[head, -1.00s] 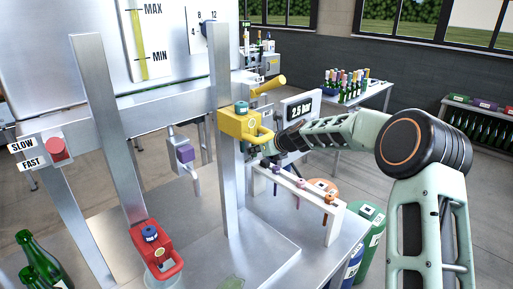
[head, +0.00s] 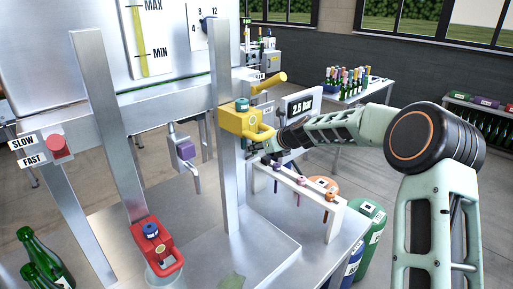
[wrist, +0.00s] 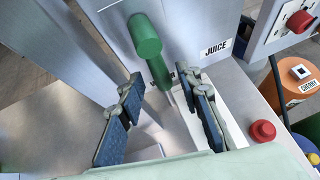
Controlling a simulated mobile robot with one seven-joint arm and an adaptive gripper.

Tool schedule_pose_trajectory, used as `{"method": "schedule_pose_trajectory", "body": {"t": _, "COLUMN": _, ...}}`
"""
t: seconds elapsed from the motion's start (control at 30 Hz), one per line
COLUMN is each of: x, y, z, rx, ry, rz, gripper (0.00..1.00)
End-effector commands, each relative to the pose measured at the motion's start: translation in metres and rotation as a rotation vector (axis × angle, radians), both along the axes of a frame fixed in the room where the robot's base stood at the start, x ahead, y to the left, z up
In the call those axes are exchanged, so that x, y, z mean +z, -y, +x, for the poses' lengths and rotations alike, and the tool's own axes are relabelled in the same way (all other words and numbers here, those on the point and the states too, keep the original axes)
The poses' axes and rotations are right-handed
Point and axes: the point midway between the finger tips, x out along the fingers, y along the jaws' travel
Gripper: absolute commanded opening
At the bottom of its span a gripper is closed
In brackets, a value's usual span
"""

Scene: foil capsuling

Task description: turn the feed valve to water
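The feed valve shows in the wrist view as a green handle (wrist: 145,38) with a rounded knob, in front of a grey metal panel. A "JUICE" label (wrist: 216,48) is on the panel to its right. A second label (wrist: 188,73) below is mostly hidden, and I cannot read it. My gripper (wrist: 161,92) is open, with its two dark-blue-padded fingers apart on either side of the handle's lower end. I cannot tell whether either finger touches it.
A red button (wrist: 263,131) is right of my fingers in the wrist view. A metal post (head: 221,100) stands close to my gripper in the head view. A white rack (head: 310,192) with coloured tools is below my arm. Green bottles (head: 40,258) stand at lower left.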

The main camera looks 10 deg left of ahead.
Motion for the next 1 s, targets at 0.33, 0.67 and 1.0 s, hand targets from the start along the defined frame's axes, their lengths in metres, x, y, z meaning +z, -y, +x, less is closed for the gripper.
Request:
{"method": "schedule_pose_trajectory", "body": {"t": 0.33, "x": 0.039, "y": 0.04, "z": -0.042, "rx": -0.004, "ry": 0.002, "rz": -0.002, "gripper": 0.32}}
{"method": "schedule_pose_trajectory", "body": {"t": 0.67, "x": 0.058, "y": 0.058, "z": -0.065, "rx": -0.001, "ry": 0.001, "rz": -0.001, "gripper": 0.32}}
{"method": "schedule_pose_trajectory", "body": {"t": 1.0, "x": 0.059, "y": 0.059, "z": -0.066, "rx": -0.001, "ry": 0.0, "rz": -0.001, "gripper": 0.32}}
